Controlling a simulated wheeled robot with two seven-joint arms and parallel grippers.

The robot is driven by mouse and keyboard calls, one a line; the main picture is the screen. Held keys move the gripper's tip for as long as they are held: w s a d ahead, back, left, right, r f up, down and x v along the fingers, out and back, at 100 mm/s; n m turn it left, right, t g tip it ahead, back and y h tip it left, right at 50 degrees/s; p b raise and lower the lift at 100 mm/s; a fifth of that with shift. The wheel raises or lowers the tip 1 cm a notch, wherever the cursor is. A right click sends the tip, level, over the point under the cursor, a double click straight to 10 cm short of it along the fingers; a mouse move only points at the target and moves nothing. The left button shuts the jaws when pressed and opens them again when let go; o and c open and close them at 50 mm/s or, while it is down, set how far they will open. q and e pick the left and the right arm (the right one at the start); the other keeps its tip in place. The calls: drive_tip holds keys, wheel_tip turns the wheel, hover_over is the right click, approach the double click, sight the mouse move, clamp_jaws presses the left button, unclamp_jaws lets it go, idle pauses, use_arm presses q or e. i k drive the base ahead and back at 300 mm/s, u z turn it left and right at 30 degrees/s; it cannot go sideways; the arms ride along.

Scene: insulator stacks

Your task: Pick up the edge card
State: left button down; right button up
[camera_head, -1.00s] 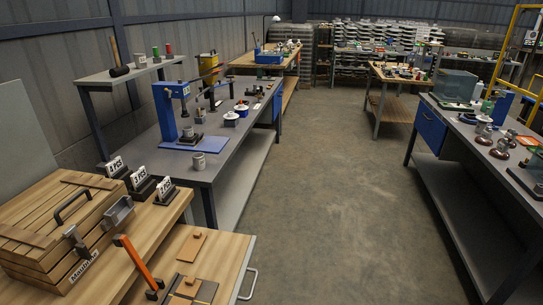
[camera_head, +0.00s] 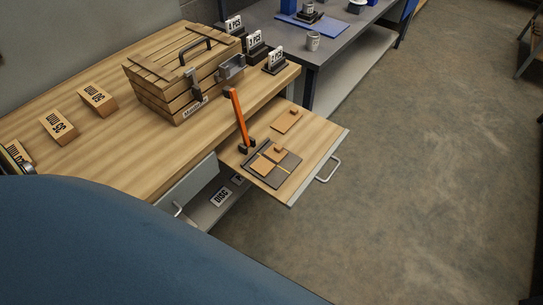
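No card in view can be read as the edge card. In the head view, a thin wooden piece with a small knob (camera_head: 284,123) lies flat on a pulled-out wooden board (camera_head: 318,141). Near it, a dark frame (camera_head: 287,171) holds flat tan pieces (camera_head: 261,165), one with a small knob. An open drawer (camera_head: 191,184) below holds a dark card reading DISC (camera_head: 220,197) and another card, partly hidden. Neither of my grippers is in view.
A slatted wooden crate (camera_head: 160,92), wooden label blocks (camera_head: 59,127) and several PCS number signs (camera_head: 276,60) stand on the bench. Open floor lies right. A large blue shape hides the lower left.

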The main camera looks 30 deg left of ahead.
sight(269, 161)
drive_tip(key=z, duration=1)
drive_tip(key=i, duration=1.35)
drive_tip(key=u, duration=3)
